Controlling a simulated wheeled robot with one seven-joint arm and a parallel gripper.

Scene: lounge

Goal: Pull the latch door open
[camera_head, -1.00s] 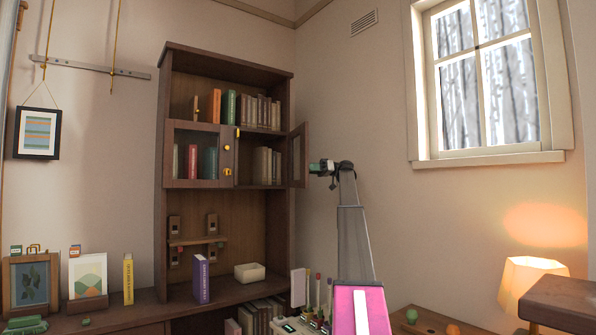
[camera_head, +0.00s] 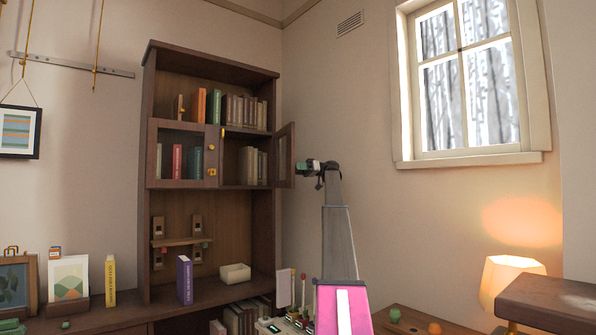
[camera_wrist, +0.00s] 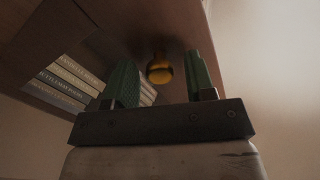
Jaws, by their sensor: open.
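The dark wood cabinet (camera_head: 210,60) has two glazed doors in its middle section. The right door (camera_head: 284,155) stands open, swung out to the right. The left door (camera_head: 182,153) is closed and carries yellow fittings (camera_head: 212,171) on its right edge. My gripper (camera_head: 304,166) is just right of the open door, at about mid-door height. In the wrist view, a round yellow knob (camera_wrist: 159,68) on the door's wood frame (camera_wrist: 130,20) shows between my two spread green fingers. The fingers hold nothing; whether they touch the knob cannot be told.
Books (camera_head: 253,165) stand behind the open door. A counter below holds a purple book (camera_head: 185,280), a cream bowl (camera_head: 235,273) and picture frames. A lit lamp (camera_head: 508,277) and a dark wood ledge (camera_head: 545,300) are at lower right. Bare wall lies right of my gripper.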

